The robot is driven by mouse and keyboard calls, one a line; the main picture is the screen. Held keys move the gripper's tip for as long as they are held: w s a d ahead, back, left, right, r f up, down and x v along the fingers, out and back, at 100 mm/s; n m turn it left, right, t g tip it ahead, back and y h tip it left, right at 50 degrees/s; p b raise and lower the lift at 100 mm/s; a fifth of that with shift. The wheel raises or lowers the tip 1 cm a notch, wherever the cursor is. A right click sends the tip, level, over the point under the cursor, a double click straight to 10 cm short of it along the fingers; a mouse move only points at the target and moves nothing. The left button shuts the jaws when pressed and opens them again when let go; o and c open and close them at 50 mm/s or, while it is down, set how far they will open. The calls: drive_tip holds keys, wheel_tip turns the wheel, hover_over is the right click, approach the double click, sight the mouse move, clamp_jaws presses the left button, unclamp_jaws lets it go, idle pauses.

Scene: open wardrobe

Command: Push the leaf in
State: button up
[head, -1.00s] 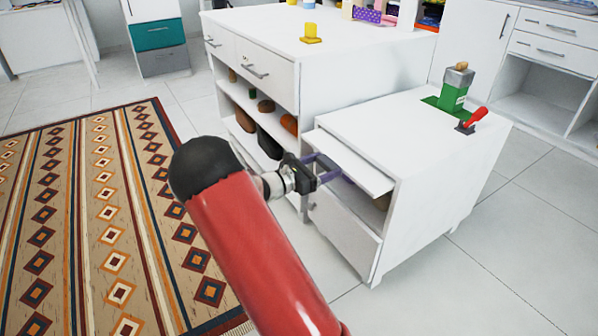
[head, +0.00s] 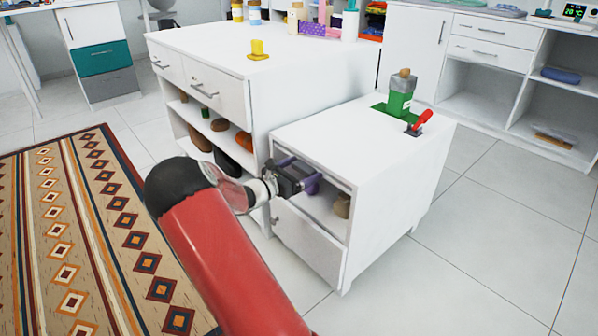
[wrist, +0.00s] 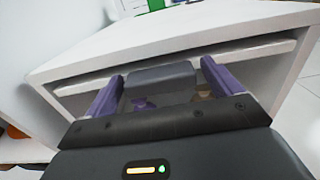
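The leaf (wrist: 262,52) is a flat white board just under the top of the small white cabinet (head: 385,190). In the wrist view its front edge runs below the cabinet top's edge, close to flush with it. My gripper (head: 300,169) is at the front of the cabinet. The gripper hides part of the leaf in the head view.
A tan item (head: 342,205) sits in the open compartment under the leaf, with a purple one beside it. A green bottle (head: 400,95) and a red-handled item (head: 420,122) stand on the cabinet. A larger white cabinet (head: 310,90) adjoins at left; floor at right is clear.

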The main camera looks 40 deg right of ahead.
drive_tip(key=shift+a, duration=0.1)
drive_tip(key=a, duration=0.7)
drive_tip(key=shift+s+a, duration=0.1)
drive_tip(key=shift+a, duration=0.3)
drive_tip(key=s+a+r+m+g+y+p, duration=0.1)
drive_tip(key=s+a+r+m+y, duration=0.3)
drive_tip(key=s, duration=0.3)
drive_tip(key=s+a+r+m+g+y+p, duration=0.1)
drive_tip(key=s+a+r+m+y+p, duration=0.15)
drive_tip(key=s+m+y, duration=0.3)
drive_tip(key=s+a+r+m+t+y, duration=0.2)
drive_tip(key=s+a+r+m, duration=0.1)
drive_tip(key=s+a, duration=0.2)
drive_tip(key=s+a+r+m+t+y+p, duration=0.1)
drive_tip(key=s+a+r+m+t+y, duration=0.1)
drive_tip(key=a, duration=0.6)
drive_tip(key=s+a+r+m+t+y, duration=0.3)
drive_tip(key=s+a+m+y, duration=0.1)
drive_tip(key=s+a, duration=0.3)
drive_tip(key=shift+s+a+r+y, duration=0.15)
drive_tip(key=shift+s+r+y, duration=0.15)
drive_tip(key=shift+r, duration=0.1)
